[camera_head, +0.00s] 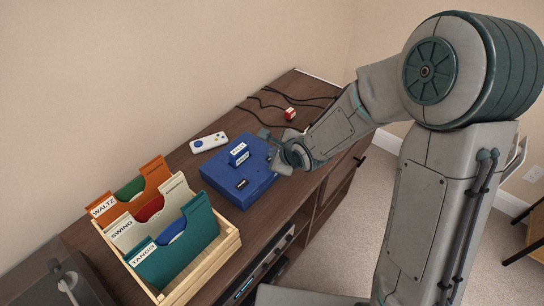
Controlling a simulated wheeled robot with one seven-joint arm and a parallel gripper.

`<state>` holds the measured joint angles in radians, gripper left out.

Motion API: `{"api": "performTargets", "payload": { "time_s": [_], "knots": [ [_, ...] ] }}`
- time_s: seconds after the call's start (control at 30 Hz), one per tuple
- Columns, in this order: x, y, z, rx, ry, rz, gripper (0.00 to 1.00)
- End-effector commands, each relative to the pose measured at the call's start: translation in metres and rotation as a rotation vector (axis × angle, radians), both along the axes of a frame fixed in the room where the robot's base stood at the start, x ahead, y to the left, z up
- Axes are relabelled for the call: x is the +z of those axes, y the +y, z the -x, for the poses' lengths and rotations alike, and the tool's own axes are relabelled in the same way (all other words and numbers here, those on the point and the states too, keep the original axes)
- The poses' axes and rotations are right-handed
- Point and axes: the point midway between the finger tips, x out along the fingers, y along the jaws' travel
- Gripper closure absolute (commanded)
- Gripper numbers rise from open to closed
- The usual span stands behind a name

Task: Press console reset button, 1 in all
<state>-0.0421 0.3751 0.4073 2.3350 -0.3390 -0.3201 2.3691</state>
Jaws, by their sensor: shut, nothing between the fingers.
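A blue console (223,183) lies on the dark wooden cabinet. A blue cartridge with white labels (238,154) stands upright in its top. A small dark patch (242,184) shows on the console's front part; I cannot tell whether it is a button. I cannot make out the reset button. My gripper (268,143) is shut and empty at the console's right back corner, low over its top. I cannot tell whether it touches the console. My gripper and wrist hide part of that corner.
A white controller (208,142) lies behind the console. A wooden crate (232,241) of labelled record sleeves stands at front left. Black cables (268,105) and a small red-and-white object (289,114) lie at the back right. A dark turntable-like device (67,284) is at lower left.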

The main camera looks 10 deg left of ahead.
Motion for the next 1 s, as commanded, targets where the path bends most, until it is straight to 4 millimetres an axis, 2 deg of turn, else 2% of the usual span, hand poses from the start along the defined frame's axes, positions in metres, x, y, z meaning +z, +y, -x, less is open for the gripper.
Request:
{"api": "performTargets", "payload": {
  "time_s": [0.17, 0.5, 0.87, 1.0],
  "knots": [
    [0.001, 0.0, 0.0, 0.0, 0.001, 0.001, 1.0],
    [0.016, -0.001, 0.0, -0.001, 0.002, 0.0, 1.0],
    [0.016, 0.0, 0.0, 0.0, 0.001, 0.001, 1.0],
    [0.022, 0.0, 0.0, -0.001, 0.0, 0.001, 1.0]
  ]
}}
